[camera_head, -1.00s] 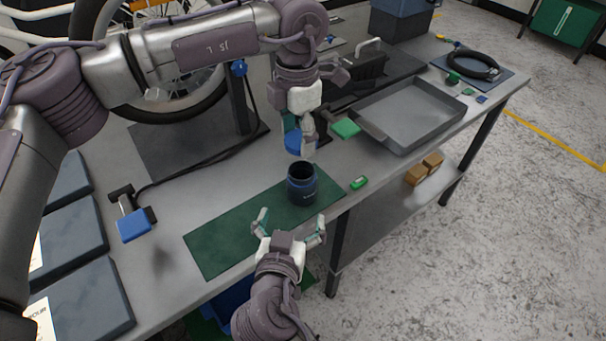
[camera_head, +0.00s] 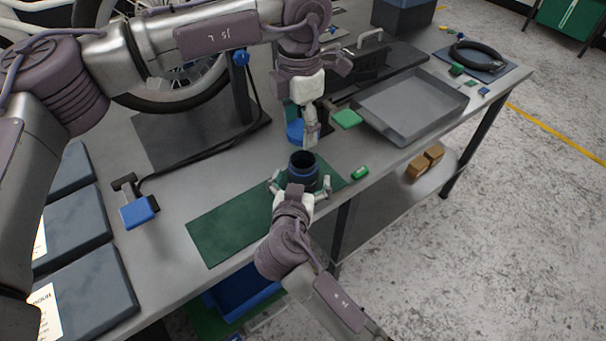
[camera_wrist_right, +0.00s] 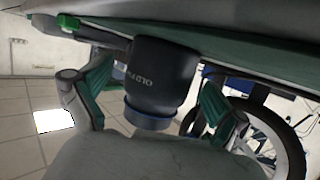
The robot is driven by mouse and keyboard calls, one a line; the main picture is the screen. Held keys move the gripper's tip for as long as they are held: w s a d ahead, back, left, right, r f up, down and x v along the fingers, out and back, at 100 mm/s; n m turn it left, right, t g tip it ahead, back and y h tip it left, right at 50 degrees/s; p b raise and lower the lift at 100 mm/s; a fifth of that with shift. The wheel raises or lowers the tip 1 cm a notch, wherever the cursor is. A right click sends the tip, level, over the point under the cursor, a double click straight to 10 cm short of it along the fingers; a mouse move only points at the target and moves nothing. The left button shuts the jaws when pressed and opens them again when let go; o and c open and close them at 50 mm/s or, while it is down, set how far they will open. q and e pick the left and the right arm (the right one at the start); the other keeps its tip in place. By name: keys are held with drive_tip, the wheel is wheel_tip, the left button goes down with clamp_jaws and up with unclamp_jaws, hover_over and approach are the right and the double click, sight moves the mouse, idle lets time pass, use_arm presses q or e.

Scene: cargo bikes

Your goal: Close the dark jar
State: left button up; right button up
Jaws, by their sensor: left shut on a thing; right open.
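The dark jar (camera_head: 303,169) stands upright and open-topped on the green mat (camera_head: 228,226). My left gripper (camera_head: 306,132) is shut on the blue lid (camera_head: 294,131) and holds it above and just behind the jar, apart from it. The gripper partly hides the lid. My right gripper (camera_head: 299,184) is open at the front of the jar, one finger on each side. In the right wrist view the jar (camera_wrist_right: 160,75) appears upside down between the two spread fingers (camera_wrist_right: 148,103), with gaps visible on both sides.
A small green piece (camera_head: 360,173) lies right of the jar. A grey tray (camera_head: 449,122) stands behind it, with a green block (camera_head: 346,118) by its near left corner. A blue-headed clamp (camera_head: 138,211) and dark cases (camera_head: 92,289) are at left.

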drive_tip(key=shift+x, duration=0.9)
drive_tip(key=c, duration=1.8)
use_arm(q)
drive_tip(key=shift+f, duration=2.5)
